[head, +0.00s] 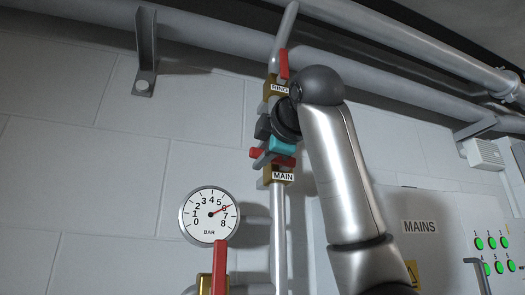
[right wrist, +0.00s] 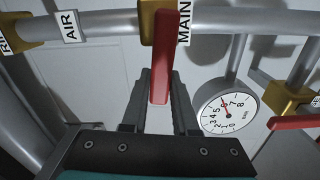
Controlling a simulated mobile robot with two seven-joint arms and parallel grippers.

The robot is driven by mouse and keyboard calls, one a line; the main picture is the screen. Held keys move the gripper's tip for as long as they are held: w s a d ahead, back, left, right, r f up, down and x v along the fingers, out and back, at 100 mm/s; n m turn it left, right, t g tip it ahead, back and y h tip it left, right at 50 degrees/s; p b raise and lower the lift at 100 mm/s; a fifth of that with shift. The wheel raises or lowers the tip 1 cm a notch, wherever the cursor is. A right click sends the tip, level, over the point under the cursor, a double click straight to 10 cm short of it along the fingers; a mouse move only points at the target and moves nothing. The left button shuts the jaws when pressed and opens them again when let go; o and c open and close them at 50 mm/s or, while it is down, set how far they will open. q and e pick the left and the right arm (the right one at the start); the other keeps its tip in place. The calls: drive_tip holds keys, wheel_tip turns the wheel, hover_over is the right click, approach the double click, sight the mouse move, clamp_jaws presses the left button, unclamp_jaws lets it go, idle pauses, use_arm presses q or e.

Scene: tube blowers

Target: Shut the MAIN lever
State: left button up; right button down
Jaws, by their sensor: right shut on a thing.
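The red MAIN lever (right wrist: 163,50) comes out from a brass valve (right wrist: 149,22) beside the MAIN label, and in the right wrist view it points across the grey pipe. My right gripper (right wrist: 162,98) is shut on this lever, with one dark finger on each side of it. In the head view the MAIN label (head: 283,176) is on the vertical pipe just below my right gripper (head: 265,143). A red part of the lever (head: 255,153) shows there, but the gripper hides much of it. My left gripper is in neither view.
Above is the RING valve with its red lever (head: 283,64); the AIR label (right wrist: 70,27) lies between. A pressure gauge (head: 209,215) reads about 6. Below it is another red lever (head: 220,268). The MAINS panel (head: 420,227) is at right; bare wall lies left.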

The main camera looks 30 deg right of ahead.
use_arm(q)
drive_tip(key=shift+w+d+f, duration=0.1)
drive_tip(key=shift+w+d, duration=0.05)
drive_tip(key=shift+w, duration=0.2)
use_arm(e)
drive_tip(key=shift+f+n, duration=0.35)
drive_tip(key=shift+n, duration=0.35)
drive_tip(key=shift+f, duration=0.1)
drive_tip(key=c, duration=0.7)
unclamp_jaws()
use_arm(q)
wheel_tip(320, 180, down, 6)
drive_tip(key=b, duration=0.6)
use_arm(e)
drive_tip(key=shift+v, duration=7.6)
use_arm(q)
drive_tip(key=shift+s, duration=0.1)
use_arm(e)
drive_tip(key=shift+d, duration=0.1)
